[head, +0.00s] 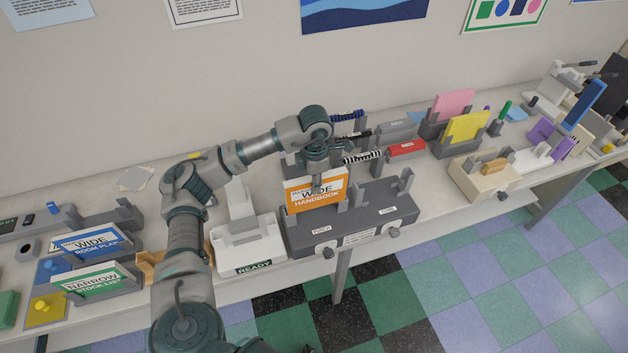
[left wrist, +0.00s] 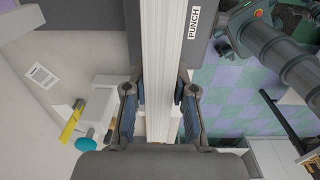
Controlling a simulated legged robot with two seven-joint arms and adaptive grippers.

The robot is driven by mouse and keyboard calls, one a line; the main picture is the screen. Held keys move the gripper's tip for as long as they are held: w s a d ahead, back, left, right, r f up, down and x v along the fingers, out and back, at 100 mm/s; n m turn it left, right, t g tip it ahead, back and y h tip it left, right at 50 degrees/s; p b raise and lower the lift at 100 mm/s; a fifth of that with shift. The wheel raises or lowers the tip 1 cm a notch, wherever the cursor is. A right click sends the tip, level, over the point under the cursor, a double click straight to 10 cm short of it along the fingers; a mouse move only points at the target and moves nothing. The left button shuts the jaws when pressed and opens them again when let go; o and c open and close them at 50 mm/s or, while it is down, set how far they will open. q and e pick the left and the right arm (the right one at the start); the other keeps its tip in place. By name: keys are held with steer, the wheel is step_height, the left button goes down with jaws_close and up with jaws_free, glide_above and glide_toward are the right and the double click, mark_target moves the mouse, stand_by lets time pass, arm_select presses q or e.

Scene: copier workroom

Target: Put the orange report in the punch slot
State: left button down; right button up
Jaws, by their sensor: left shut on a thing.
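The orange report (head: 317,197), labelled WIDE HANDBOOK, stands upright at the left end of the dark grey punch (head: 362,226). My left gripper (head: 317,178) is shut on its top edge from above. In the left wrist view the fingers (left wrist: 160,95) press on both sides of its white page edges (left wrist: 160,40). The punch body (left wrist: 207,65) with its PUNCH label lies below. The report hides the left slot, so I cannot tell whether its lower edge is inside. Empty grey posts (head: 403,182) stand at the punch's right end. My right gripper is out of view.
A white machine marked READY (head: 247,240) stands left of the punch. Blue (head: 90,243) and green (head: 95,281) reports stand at far left. Pink (head: 453,104) and yellow (head: 467,127) reports, a red box (head: 406,148) and a cream machine (head: 485,180) are to the right.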

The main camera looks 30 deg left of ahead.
arm_select(q)
steer(key=shift+f+b, duration=1.85)
steer(key=shift+f, duration=0.95)
steer(key=c, duration=0.9)
jaws_free()
steer(key=shift+r, duration=0.1)
steer(key=shift+o, duration=0.2)
step_height(320, 180, up, 12)
steer(key=shift+f, duration=0.1)
